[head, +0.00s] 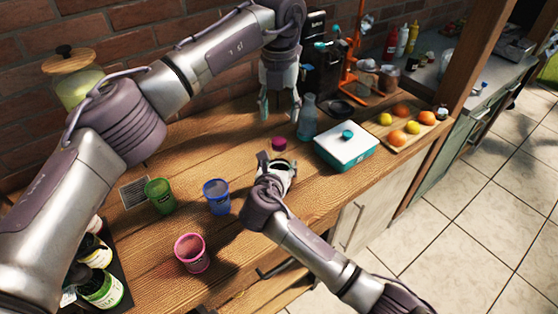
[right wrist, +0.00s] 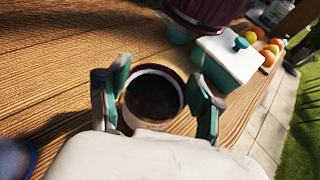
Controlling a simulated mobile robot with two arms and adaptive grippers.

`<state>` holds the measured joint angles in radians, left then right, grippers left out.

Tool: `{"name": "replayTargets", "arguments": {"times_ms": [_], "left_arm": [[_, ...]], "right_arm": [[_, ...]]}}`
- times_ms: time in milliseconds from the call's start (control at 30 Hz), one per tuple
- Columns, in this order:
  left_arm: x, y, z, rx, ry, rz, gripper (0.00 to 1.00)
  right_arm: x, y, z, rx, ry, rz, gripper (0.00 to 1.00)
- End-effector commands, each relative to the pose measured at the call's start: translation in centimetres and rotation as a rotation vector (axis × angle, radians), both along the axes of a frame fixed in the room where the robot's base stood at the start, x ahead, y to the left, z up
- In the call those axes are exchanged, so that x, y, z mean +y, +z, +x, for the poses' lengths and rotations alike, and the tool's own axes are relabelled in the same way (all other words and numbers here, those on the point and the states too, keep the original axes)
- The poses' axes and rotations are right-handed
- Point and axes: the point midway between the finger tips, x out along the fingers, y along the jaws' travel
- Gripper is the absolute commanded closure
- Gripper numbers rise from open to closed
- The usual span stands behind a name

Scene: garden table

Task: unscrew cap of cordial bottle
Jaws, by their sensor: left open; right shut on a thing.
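The cordial bottle (head: 279,164) appears as a pale, round container between the fingers of my right gripper (head: 277,166). In the right wrist view, its round top (right wrist: 153,96) looks dark inside a pale rim, with no cap on it. My right gripper (right wrist: 163,92) is shut on its sides. A magenta cap (head: 279,143) is just beyond the bottle, apart from it. It shows large and dark in the right wrist view (right wrist: 207,10); I cannot tell what supports it. My left gripper (head: 280,108) is open above the cap, fingers pointing down, apart from it.
A blue bottle (head: 307,120) and a teal-and-white box (head: 345,152) stand right of the cap. A green cup (head: 159,195), a blue cup (head: 217,196) and a pink cup (head: 191,253) stand to the left. A fruit board (head: 399,141) lies at the right end.

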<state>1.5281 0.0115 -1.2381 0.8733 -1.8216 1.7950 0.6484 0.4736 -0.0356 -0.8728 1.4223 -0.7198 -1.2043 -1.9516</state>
Motion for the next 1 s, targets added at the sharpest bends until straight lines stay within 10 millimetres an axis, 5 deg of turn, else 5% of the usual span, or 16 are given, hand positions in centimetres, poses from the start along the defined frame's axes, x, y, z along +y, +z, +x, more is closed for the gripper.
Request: {"name": "replayTargets", "arguments": {"times_ms": [267,1000], "left_arm": [[0.00,0.01,0.01,0.000,-0.412,0.000,0.44],[0.01,0.02,0.01,0.000,-2.238,0.001,0.44]], "right_arm": [[-0.02,-0.03,0.01,0.000,0.000,0.000,1.00],[-0.04,-0.05,0.00,0.001,-0.001,0.000,1.00]]}}
